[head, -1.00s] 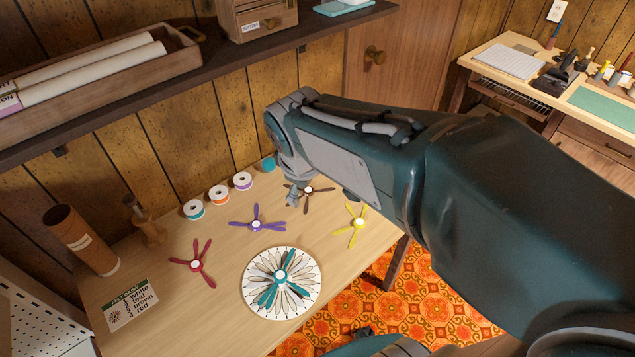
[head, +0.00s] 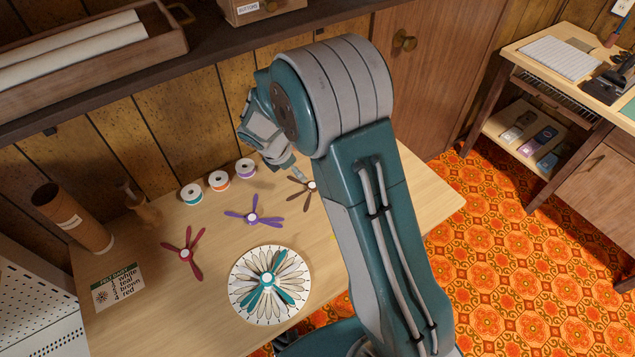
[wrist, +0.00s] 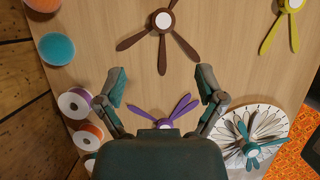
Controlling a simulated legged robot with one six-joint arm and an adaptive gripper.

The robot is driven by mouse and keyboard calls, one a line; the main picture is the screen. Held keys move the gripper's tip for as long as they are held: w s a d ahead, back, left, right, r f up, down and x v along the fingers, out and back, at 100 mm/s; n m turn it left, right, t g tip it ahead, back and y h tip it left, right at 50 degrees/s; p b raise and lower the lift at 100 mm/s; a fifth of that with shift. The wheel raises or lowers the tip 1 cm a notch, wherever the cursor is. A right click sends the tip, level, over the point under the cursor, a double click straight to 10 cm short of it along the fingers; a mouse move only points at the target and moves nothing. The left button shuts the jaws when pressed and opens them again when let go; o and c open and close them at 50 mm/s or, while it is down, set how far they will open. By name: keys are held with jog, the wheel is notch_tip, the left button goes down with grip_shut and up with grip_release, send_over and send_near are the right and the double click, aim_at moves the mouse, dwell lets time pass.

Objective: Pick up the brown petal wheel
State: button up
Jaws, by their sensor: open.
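The brown petal wheel (head: 308,187) lies flat on the table, with several narrow petals around a white hub; my arm covers its right part in the head view. In the head view my gripper is largely hidden behind the arm's wrist, just up and left of the brown wheel.
A purple wheel (head: 253,217) and a red wheel (head: 184,253) lie to the left. Thread spools (head: 219,181) stand along the wall. A yellow wheel (wrist: 289,8) is beside the brown one.

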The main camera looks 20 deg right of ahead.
aim_at(298, 193)
jog(key=f, duration=0.4)
jog(key=shift+w+d, duration=0.2)
jog(key=d+f, duration=0.4)
jog(key=shift+w+f, duration=0.1)
jog(key=shift+w, duration=0.1)
jog(key=shift+w+a+f, duration=0.1)
jog(key=shift+f, duration=0.25)
jog(key=shift+a+f, duration=0.1)
jog(key=shift+a, duration=0.2)
jog(key=shift+d, duration=0.3)
jog(key=c, duration=0.9)
